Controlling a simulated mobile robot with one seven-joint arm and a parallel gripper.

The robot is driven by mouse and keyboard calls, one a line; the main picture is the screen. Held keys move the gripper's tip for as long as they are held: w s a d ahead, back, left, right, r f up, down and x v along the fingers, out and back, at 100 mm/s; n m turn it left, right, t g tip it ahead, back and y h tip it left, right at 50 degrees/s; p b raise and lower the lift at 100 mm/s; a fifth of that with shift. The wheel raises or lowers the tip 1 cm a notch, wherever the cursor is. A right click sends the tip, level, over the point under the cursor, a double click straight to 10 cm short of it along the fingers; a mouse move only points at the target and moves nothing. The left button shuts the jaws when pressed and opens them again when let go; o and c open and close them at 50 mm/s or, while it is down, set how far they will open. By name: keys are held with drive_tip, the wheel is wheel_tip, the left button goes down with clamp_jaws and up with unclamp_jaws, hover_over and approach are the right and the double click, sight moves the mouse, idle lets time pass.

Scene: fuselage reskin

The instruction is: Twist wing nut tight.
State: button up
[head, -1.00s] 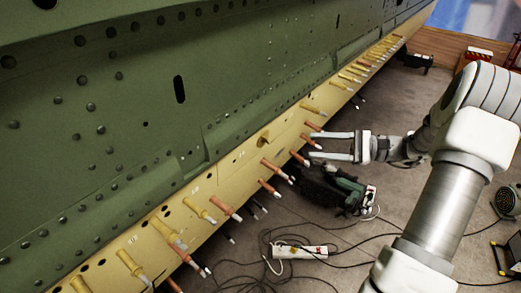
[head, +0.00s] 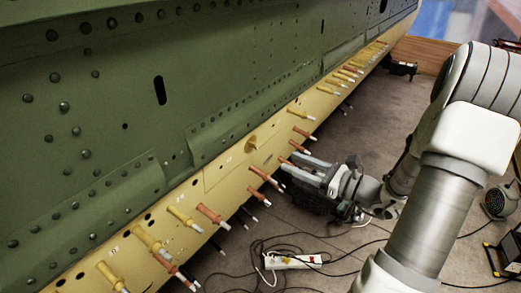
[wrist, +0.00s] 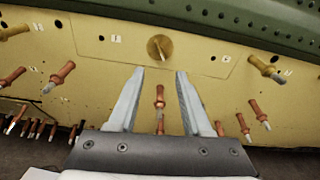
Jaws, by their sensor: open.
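The wing nut (head: 252,145) is a brass-yellow piece on the yellow lower strip of the fuselage, inside an outlined rectangular panel. In the wrist view the wing nut (wrist: 159,47) has a round base and a raised fin, tilted from upright. My gripper (head: 288,163) is open and empty, pointing at the strip, to the right of and below the nut in the head view. In the wrist view my gripper (wrist: 160,72) has its fingertips short of the nut and below it. A copper-coloured pin (wrist: 160,97) shows between the fingers; I cannot tell if it touches them.
Copper pins (head: 213,214) and yellow pins (head: 184,218) stick out along the strip on both sides of my gripper. Green skin (head: 110,130) with rivets lies above. A white power strip (head: 293,262) and loose cables lie on the floor.

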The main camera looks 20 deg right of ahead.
sight(254, 146)
drive_tip(key=x, duration=1.1)
drive_tip(key=shift+w, duration=0.1)
